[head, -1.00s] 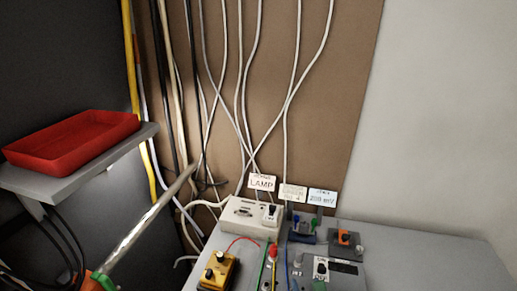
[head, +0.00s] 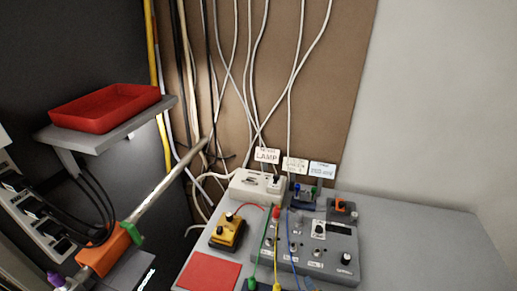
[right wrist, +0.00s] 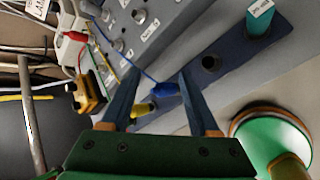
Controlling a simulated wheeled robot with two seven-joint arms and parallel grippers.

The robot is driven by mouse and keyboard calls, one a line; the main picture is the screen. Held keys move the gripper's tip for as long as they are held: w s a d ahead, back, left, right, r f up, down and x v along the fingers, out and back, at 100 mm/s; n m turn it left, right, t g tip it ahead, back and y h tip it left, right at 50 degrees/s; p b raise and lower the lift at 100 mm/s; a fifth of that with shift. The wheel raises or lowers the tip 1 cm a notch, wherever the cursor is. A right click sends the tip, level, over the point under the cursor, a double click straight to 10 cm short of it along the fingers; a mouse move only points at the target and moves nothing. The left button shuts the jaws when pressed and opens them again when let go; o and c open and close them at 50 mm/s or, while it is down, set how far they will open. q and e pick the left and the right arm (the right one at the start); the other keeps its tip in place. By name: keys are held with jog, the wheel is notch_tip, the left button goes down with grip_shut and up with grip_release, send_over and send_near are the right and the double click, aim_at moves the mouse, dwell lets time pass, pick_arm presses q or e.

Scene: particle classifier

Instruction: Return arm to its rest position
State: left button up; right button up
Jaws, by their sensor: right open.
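My right gripper (right wrist: 160,100) shows in the right wrist view with its two dark fingers spread apart and nothing between them. Behind the fingers, a yellow plug and a blue plug (right wrist: 163,89) lie close to a dark blue rack (right wrist: 232,51). I cannot tell how far the fingertips are from them. The rack has an open hole and holds a teal vial (right wrist: 260,18) with a white label. Neither gripper shows in the head view.
The bench carries a grey control box (head: 333,262), a yellow box (head: 228,233), a beige lamp box (head: 250,187) and a red square (head: 208,272). A red tray (head: 105,123) sits on a shelf. A green round object (right wrist: 268,145) is beside my right gripper.

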jog(key=s+d+m+g, duration=0.3)
jog(key=s+m+g, duration=0.3)
jog(key=s+m, duration=1.2)
jog(key=w+f+m, duration=0.3)
jog(key=f, duration=0.8)
jog(key=s+d+f+g, duration=0.2)
jog(key=s+f, duration=1.2)
jog(key=f, duration=0.2)
jog(key=shift+y, duration=0.3)
jog(key=shift+f, duration=0.1)
jog(key=shift+n, duration=0.3)
